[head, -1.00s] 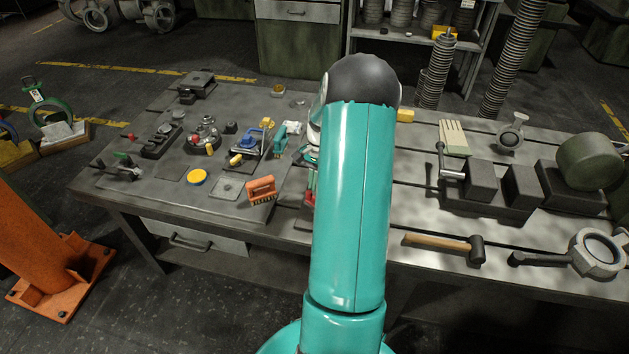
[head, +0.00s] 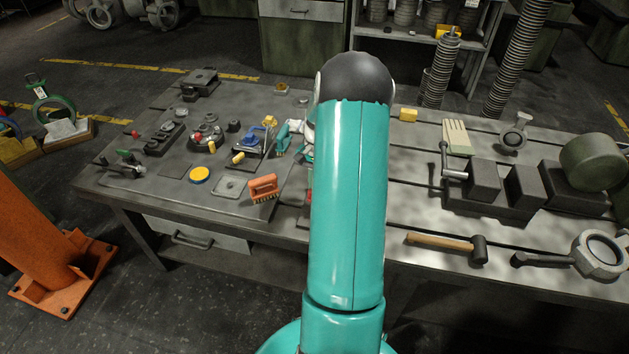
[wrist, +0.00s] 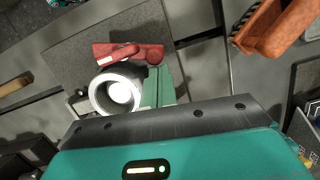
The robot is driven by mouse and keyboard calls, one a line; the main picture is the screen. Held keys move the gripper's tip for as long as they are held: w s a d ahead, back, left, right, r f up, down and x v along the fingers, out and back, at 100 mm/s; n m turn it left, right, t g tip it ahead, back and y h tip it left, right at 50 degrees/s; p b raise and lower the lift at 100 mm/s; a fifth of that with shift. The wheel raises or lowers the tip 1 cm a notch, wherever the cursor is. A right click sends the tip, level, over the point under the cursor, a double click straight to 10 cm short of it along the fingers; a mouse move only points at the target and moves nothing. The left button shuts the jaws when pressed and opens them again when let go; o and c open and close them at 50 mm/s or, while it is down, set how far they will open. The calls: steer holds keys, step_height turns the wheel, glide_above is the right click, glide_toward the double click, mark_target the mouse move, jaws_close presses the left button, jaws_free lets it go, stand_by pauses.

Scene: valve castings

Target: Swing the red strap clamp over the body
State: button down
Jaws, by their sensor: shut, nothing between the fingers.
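The red strap clamp (wrist: 128,52) lies across the far side of the body (wrist: 116,94) in the wrist view, beside its pale round opening. It has a short red lever part on it. My gripper (wrist: 160,85) is at the near side, its dark bar and teal housing filling the bottom of the wrist view. It is shut with nothing held. The green upright pieces beside the ring overlap the near end of the clamp in the picture; contact is unclear. In the head view my teal arm hides nearly all of the clamp and body.
An orange brush (head: 264,187) lies left of my arm, and shows in the wrist view (wrist: 275,28). A hammer (head: 450,245) and a vise (head: 487,185) are on the right.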

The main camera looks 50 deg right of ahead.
steer(key=n, duration=0.1)
steer(key=a+n, duration=0.1)
steer(key=n, duration=0.1)
steer(key=shift+w+a+n+g, duration=0.25)
steer(key=shift+a+n+g, duration=0.05)
steer(key=shift+a+g, duration=0.1)
steer(key=a+n, duration=0.1)
steer(key=n, duration=0.1)
steer(key=a+n+h, duration=0.1)
steer(key=n, duration=0.1)
steer(key=shift+s+a+n+g, duration=0.1)
steer(key=shift+n+g, duration=0.2)
steer(key=shift+g, duration=0.1)
steer(key=a+n, duration=0.1)
steer(key=n, duration=0.1)
steer(key=s+a+n+h, duration=0.1)
steer(key=n, duration=0.2)
steer(key=shift+s+a, duration=0.15)
steer(key=shift+s, duration=0.05)
steer(key=shift+s+a+n+h, duration=0.15)
steer(key=shift+s+n+h, duration=0.05)
steer(key=shift+n, duration=0.4)
steer(key=shift+s+a+n+h, duration=0.15)
steer(key=shift+s+n+h, duration=0.05)
steer(key=shift+n, duration=0.4)
steer(key=shift+s+a, duration=0.1)
steer(key=shift+s, duration=0.1)
steer(key=shift+s+a, duration=0.1)
